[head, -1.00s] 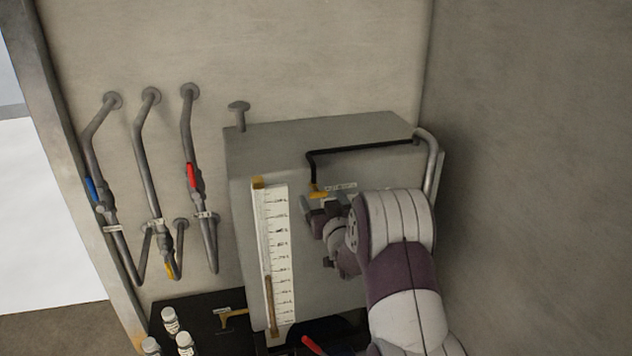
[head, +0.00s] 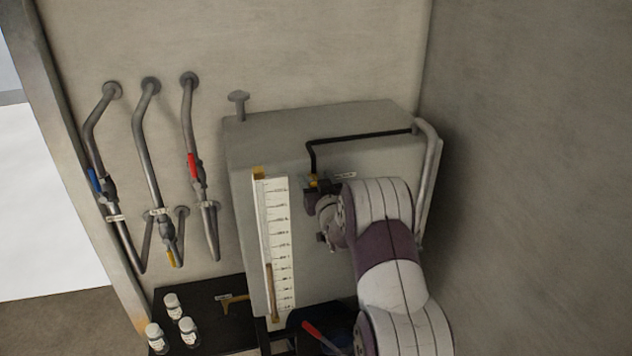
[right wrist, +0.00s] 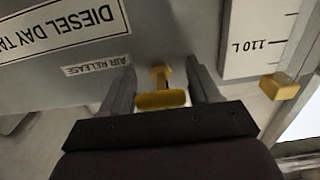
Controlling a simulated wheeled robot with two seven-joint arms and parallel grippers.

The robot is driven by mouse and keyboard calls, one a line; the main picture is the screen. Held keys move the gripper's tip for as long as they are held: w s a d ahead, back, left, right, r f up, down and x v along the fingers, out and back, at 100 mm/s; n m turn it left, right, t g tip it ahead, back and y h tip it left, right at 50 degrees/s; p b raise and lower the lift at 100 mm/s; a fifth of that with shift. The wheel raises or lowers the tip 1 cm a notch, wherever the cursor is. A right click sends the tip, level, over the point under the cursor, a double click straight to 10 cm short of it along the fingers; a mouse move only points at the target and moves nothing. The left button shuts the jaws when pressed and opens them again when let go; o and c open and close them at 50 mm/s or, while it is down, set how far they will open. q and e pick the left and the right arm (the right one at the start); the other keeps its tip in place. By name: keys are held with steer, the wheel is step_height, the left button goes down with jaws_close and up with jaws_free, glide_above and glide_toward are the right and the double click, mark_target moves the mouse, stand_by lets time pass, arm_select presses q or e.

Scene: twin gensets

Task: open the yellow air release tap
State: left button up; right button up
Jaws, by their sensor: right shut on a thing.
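The yellow air release tap (right wrist: 162,98) sits on the front of the grey diesel day tank (head: 345,255), beside a label (right wrist: 97,64) reading "AIR RELEASE", upside down in the right wrist view. In the head view only a little of the tap (head: 313,181) shows, below the end of a black pipe. My right gripper (head: 316,190) is at the tap. In the right wrist view its two fingers (right wrist: 162,82) stand on either side of the tap, and it is shut on it. My left gripper is not in view.
A sight gauge (head: 275,245) with a white scale stands left of my right gripper. Pipes with blue, red (head: 193,166) and yellow (head: 170,257) handles run along the left wall. White-capped bottles (head: 187,328) stand on a dark surface below. A bare wall closes the right side.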

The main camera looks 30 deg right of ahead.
steer(key=shift+f+b, duration=0.15)
steer(key=shift+b, duration=0.45)
steer(key=n+b, duration=1.4)
steer(key=b, duration=0.7)
steer(key=shift+f, duration=0.15)
steer(key=shift+n+b, duration=1.5)
steer(key=shift+n, duration=0.1)
steer(key=o, duration=0.9)
steer(key=shift+s, duration=0.1)
steer(key=shift+o, duration=0.8)
steer(key=shift+a+r, duration=0.1)
steer(key=shift+r, duration=0.25)
steer(key=shift+s, duration=0.1)
